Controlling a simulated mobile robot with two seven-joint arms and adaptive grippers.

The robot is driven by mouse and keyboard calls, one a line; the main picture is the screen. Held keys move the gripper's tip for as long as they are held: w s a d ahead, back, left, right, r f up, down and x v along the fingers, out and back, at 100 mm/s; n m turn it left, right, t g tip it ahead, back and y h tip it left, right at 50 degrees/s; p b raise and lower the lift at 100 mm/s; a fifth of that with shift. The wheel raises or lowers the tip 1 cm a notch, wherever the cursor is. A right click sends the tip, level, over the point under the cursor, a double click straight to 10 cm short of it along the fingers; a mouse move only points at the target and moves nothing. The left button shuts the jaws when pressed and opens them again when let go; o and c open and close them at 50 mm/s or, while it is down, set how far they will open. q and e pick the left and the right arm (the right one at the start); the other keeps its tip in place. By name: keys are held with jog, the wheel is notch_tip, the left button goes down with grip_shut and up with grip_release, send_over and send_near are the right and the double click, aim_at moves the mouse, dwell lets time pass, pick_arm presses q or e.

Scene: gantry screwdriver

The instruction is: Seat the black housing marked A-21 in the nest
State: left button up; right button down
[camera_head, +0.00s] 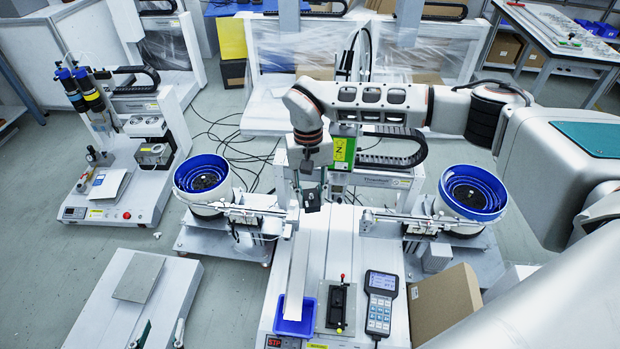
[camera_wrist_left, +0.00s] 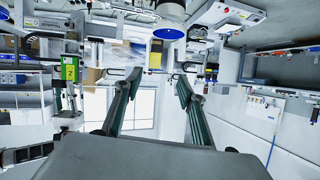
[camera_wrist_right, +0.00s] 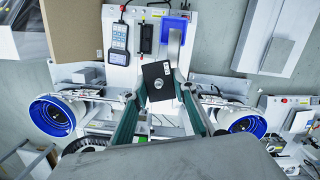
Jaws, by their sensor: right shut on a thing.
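My right gripper (camera_wrist_right: 157,95) is shut on a black housing (camera_wrist_right: 157,82), a flat dark block with a small white label; the label's text is too small to read. In the head view the right gripper (camera_head: 311,186) holds the housing (camera_head: 312,200) in the air under the gantry, above the machine's white base. The nest (camera_head: 340,304) is a dark fixture on a pale plate at the front of that base; it also shows in the right wrist view (camera_wrist_right: 146,39), apart from the housing. My left gripper (camera_wrist_left: 158,82) is open and empty, and not seen in the head view.
A blue bin (camera_head: 294,320) stands left of the nest, a handheld pendant (camera_head: 380,302) right of it. A cardboard box (camera_head: 445,303) is further right. Bowl feeders (camera_head: 204,183) (camera_head: 471,193) with rails flank the gantry. A screwdriver head hangs close to the right gripper.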

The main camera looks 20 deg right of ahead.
pick_arm(q)
jog(key=s+d+f+g+b, duration=0.1)
jog(key=s+d+f+b, duration=0.2)
jog(key=f+b, duration=0.95)
pick_arm(e)
jog(key=s+d+f+m+b, duration=0.1)
jog(key=s+f, duration=0.3)
jog(key=f, duration=1.2)
jog(key=s+d+f+m+b, duration=0.1)
jog(key=s+f, duration=0.4)
jog(key=f, duration=1.2)
jog(key=s+d+f+m+g+y+b, duration=0.1)
jog(key=s+f, duration=0.4)
jog(key=f, duration=1.2)
jog(key=shift+d+f+b, duration=0.25)
jog(key=shift+d+b, duration=0.3)
jog(key=shift+d, duration=0.1)
pick_arm(q)
jog(key=shift+s+d+r+n+h, duration=0.15)
jog(key=shift+d+r+n+h, duration=0.25)
jog(key=shift+d+n, duration=0.3)
jog(key=shift+s+d+r+n+h, duration=0.15)
jog(key=shift+d+r+n+h, duration=0.1)
jog(key=shift+d+r+n, duration=0.4)
jog(key=shift+s+d+r+n+h, duration=0.15)
jog(key=shift+d+r+n+h, duration=0.2)
jog(key=shift+d+n, duration=0.45)
pick_arm(e)
jog(key=shift+w+f, duration=0.3)
